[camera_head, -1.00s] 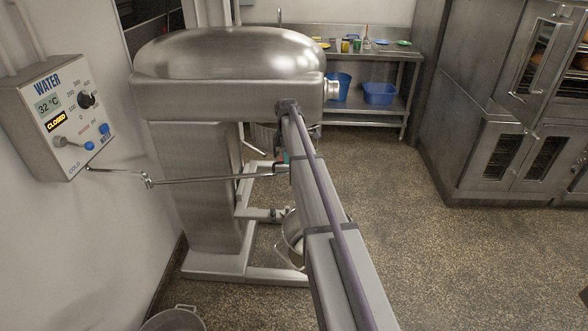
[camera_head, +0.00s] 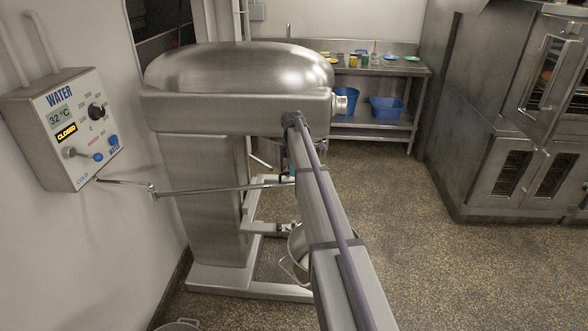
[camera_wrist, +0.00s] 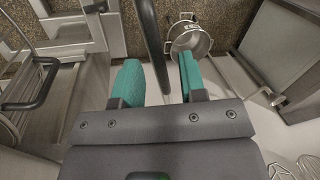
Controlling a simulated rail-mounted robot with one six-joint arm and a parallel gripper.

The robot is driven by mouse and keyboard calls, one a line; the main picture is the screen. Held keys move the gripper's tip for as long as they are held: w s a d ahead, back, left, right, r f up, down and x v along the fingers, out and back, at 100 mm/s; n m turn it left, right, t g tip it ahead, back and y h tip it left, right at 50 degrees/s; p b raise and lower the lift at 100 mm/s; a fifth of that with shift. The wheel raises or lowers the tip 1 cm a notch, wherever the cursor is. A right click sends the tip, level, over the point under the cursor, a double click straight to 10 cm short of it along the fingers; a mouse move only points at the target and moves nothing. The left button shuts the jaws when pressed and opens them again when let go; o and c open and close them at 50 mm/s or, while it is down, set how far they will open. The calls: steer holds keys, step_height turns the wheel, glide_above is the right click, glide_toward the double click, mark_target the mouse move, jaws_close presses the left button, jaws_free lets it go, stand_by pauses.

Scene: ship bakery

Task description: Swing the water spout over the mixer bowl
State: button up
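The water spout (camera_head: 220,189) is a thin jointed metal pipe. In the head view it runs from under the wall water box (camera_head: 72,128) rightward across the mixer's column to behind my arm. My gripper, hidden behind the arm there, shows in the wrist view (camera_wrist: 160,82) with two teal fingers apart. A dark grey pipe (camera_wrist: 152,45), seemingly the spout, reaches down between them, with a gap to the right finger; contact with the left is unclear. A metal bowl with handles (camera_head: 297,268) stands low by the mixer (camera_head: 235,105), partly behind my arm; a similar bowl shows in the wrist view (camera_wrist: 190,40).
The water box display reads CLOSED. A steel table (camera_head: 385,70) with blue tubs (camera_head: 388,108) stands at the back, and ovens (camera_head: 525,120) on the right. A metal pot (camera_head: 180,326) is at the bottom edge. The floor on the right is clear.

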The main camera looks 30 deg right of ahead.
steer(key=shift+r, duration=0.1)
step_height(320, 180, up, 10)
steer(key=w+p, duration=0.2)
steer(key=p, duration=0.8)
steer(key=shift+d+r+p, duration=0.2)
steer(key=shift+d+p, duration=0.15)
